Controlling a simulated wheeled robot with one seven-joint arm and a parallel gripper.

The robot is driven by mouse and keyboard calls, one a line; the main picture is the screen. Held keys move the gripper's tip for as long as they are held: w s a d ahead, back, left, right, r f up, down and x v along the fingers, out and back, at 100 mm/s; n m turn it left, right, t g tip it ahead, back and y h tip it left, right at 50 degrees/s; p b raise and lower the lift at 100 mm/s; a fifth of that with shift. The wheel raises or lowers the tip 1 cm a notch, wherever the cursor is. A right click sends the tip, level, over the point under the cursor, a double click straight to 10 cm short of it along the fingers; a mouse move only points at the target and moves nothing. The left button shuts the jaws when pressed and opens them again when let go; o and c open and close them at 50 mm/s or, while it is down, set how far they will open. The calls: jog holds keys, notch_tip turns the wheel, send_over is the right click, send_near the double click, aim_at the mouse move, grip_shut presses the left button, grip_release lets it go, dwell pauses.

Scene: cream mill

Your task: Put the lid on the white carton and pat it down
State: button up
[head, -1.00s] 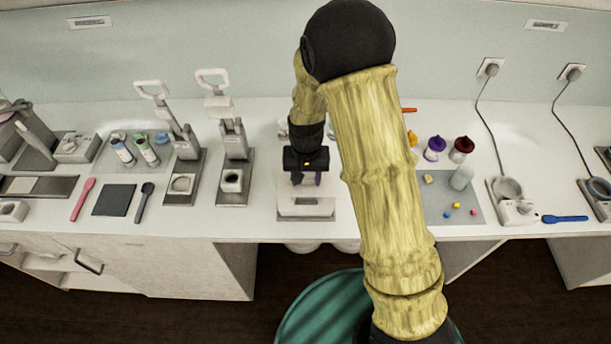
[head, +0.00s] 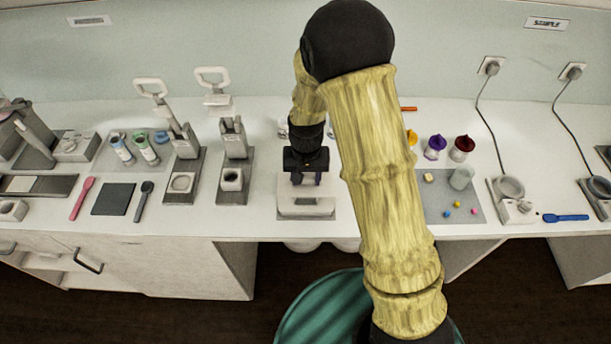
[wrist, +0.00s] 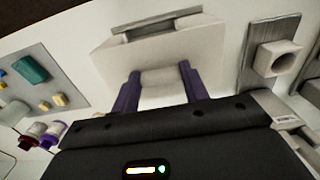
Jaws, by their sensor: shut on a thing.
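My gripper (head: 306,179) points down over the white carton (head: 305,210) at the middle of the counter. Its purple fingers are shut on a pale block, which looks like the grip of the white lid (head: 292,193). In the wrist view the fingers (wrist: 160,85) stand on either side of this pale grip, in front of a broad white slab (wrist: 200,45). The lid lies over the carton in the head view. Whether it touches or is fully seated on the carton cannot be told. My gripper hides part of both.
A lever press (head: 235,150) stands close to the left, with another beside it. To the right, a grey mat (head: 437,207) holds small coloured cubes and a translucent bottle (head: 461,178). Purple-topped (head: 435,147) and red-topped (head: 461,148) jars stand behind it. The counter's front edge is close.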

jog(key=shift+f, duration=0.5)
dwell(0.4)
jog(key=o, duration=2)
jog(key=shift+c, duration=0.2)
jog(key=shift+r+p, duration=2.5)
jog(key=shift+r, duration=1.05)
